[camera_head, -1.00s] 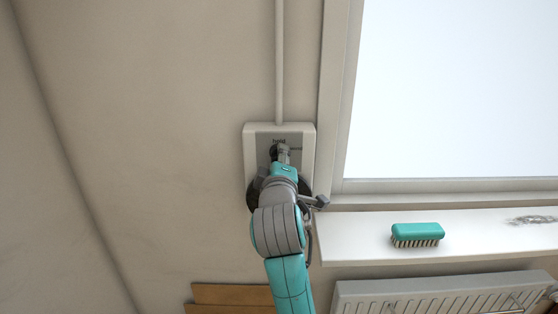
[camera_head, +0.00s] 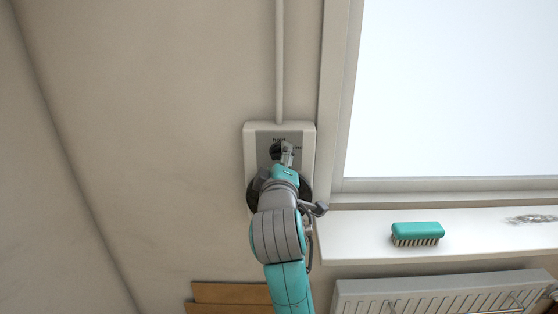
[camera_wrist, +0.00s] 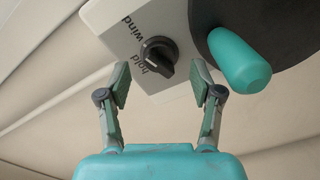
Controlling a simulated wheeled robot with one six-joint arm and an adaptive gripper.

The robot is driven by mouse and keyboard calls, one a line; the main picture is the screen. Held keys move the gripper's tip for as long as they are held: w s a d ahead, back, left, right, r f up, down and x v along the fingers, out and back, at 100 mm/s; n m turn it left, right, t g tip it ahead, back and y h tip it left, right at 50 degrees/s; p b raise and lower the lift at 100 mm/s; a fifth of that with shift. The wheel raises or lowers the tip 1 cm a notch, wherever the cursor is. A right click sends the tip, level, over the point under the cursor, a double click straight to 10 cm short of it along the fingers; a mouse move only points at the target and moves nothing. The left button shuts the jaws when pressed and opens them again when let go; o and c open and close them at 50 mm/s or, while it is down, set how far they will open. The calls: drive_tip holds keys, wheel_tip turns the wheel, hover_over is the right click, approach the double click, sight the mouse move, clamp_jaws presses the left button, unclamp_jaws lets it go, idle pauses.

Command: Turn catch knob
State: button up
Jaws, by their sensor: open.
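The catch knob (camera_wrist: 158,56) is a small black round knob with a raised grip bar. It sits on a pale wall plate (camera_wrist: 118,28) printed "wind" and "hold". My gripper (camera_wrist: 161,82) is open, its two padded fingertips just short of the knob, one to each side of it in the picture. Nothing is between the fingers, and I see no contact with the knob. In the head view my gripper (camera_head: 287,152) is in front of the plate (camera_head: 249,150) and partly covers the knob (camera_head: 276,151).
A dark disc (camera_wrist: 222,18) with a teal handle (camera_wrist: 240,62) is close to the right finger. A window frame (camera_head: 333,100) stands right of the plate. A teal brush (camera_head: 418,231) lies on the sill (camera_head: 350,245). A pipe (camera_head: 279,60) runs up the wall.

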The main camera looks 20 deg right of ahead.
drive_tip(key=shift+s+a, duration=0.1)
drive_tip(key=shift+s, duration=0.2)
drive_tip(key=v, duration=0.6)
idle(0.6)
idle(0.3)
